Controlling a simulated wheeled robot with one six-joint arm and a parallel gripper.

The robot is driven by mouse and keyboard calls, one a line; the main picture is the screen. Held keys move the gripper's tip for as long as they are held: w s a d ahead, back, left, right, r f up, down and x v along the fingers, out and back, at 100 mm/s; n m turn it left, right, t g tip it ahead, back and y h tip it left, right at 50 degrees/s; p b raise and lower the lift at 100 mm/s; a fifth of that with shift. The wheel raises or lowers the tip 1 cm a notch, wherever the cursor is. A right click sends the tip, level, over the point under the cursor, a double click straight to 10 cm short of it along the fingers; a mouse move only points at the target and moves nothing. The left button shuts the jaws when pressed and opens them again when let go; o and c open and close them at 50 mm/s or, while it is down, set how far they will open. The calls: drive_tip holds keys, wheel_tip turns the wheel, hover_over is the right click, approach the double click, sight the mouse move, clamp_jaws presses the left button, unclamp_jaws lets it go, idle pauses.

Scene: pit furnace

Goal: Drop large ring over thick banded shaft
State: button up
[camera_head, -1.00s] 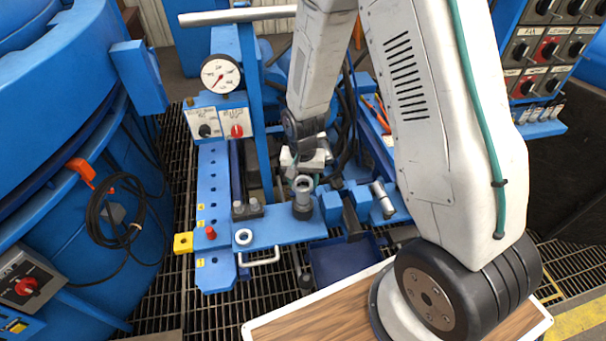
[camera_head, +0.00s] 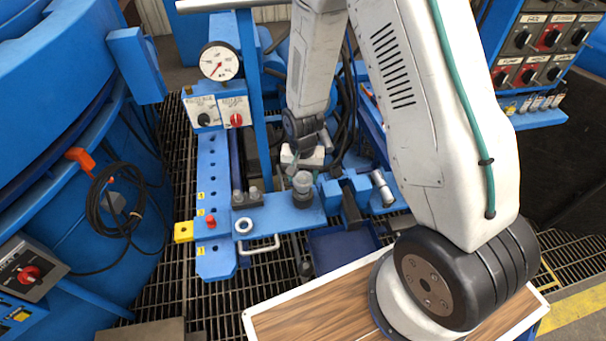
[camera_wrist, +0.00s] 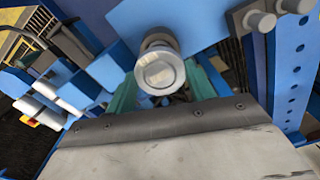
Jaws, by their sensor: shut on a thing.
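The thick shaft (camera_head: 302,180) stands upright on the blue bench plate, its pale round top showing. In the wrist view its round end (camera_wrist: 160,70) lies between my teal fingers. A grey metal ring (camera_wrist: 158,47) shows close around or against this end; I cannot tell how far it sits down the shaft. My gripper (camera_head: 298,167) is right behind and above the shaft in the head view, fingers partly hidden. It is shut on what looks like the large ring; the contact is not clearly visible.
A blue clamp block (camera_head: 345,190) with a grey cylinder is close on the right. A gauge (camera_head: 219,62) and a post stand behind.

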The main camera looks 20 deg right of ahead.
drive_tip(key=o, duration=1.2)
wheel_tip(320, 180, up, 8)
drive_tip(key=shift+f, duration=0.1)
